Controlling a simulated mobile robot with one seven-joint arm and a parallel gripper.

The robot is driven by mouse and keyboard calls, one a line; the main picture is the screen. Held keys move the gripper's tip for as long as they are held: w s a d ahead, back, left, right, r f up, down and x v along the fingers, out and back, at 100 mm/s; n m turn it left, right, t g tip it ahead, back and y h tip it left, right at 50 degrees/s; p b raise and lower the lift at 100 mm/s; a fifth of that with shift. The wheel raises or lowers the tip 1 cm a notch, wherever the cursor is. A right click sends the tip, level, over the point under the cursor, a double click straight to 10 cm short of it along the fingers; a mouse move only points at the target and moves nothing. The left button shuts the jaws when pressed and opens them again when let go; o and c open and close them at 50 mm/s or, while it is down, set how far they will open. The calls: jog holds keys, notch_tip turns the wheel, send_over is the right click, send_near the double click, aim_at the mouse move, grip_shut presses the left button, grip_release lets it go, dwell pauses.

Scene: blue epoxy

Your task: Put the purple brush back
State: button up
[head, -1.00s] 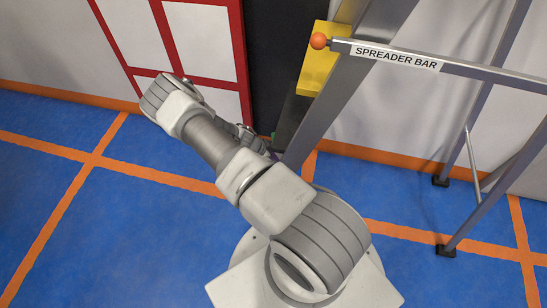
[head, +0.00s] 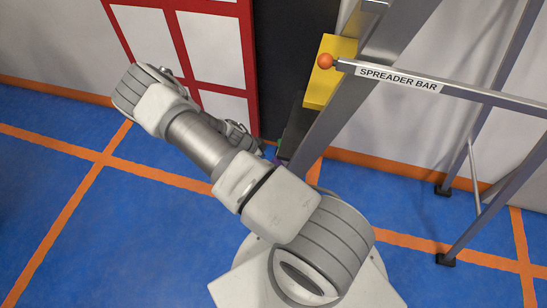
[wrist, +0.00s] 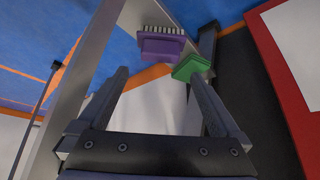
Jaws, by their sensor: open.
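The purple brush (wrist: 161,46) shows in the wrist view with its pale bristles toward the top of the picture. It lies beyond my fingertips, roughly between them in the picture, beside the metal ladder rail. In the head view only a small purple patch (head: 270,153) shows past my arm. My gripper (wrist: 160,74) is open, with nothing between its fingers. In the head view it is mostly hidden behind my arm. A green block-like thing (wrist: 191,67) is close to the right fingertip; I cannot tell whether they touch.
A metal ladder with a labelled spreader bar (head: 420,84) stands at the right. A yellow block (head: 328,72) is beside its rail. A black panel (head: 290,60) and a red-framed board (head: 248,65) are on the wall. Blue floor (head: 60,185) is clear at left.

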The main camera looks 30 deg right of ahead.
jog(key=a+r+n+t+y, duration=0.15)
jog(key=a+r, duration=0.25)
jog(key=r, duration=0.7)
jog(key=w+a+r+n+y, duration=0.1)
jog(key=a+r+n+y, duration=0.2)
jog(key=r, duration=0.8)
jog(key=a+r+n+t+y, duration=0.1)
jog(key=a+r+n, duration=0.3)
jog(key=r, duration=0.7)
jog(key=s+a+r+n+t, duration=0.1)
jog(key=s+a+r+n, duration=0.1)
jog(key=s+r+n, duration=0.3)
jog(key=s+a+r+n+t, duration=0.2)
jog(key=s+r+n, duration=0.3)
jog(key=s+r, duration=0.9)
jog(key=shift+a, duration=0.15)
jog(key=shift+r+t+y, duration=0.15)
jog(key=shift+t+y, duration=0.1)
notch_tip(320, 180, up, 24)
jog(key=p, duration=2.4)
jog(key=shift+r+p, duration=0.25)
jog(key=shift+p, duration=0.15)
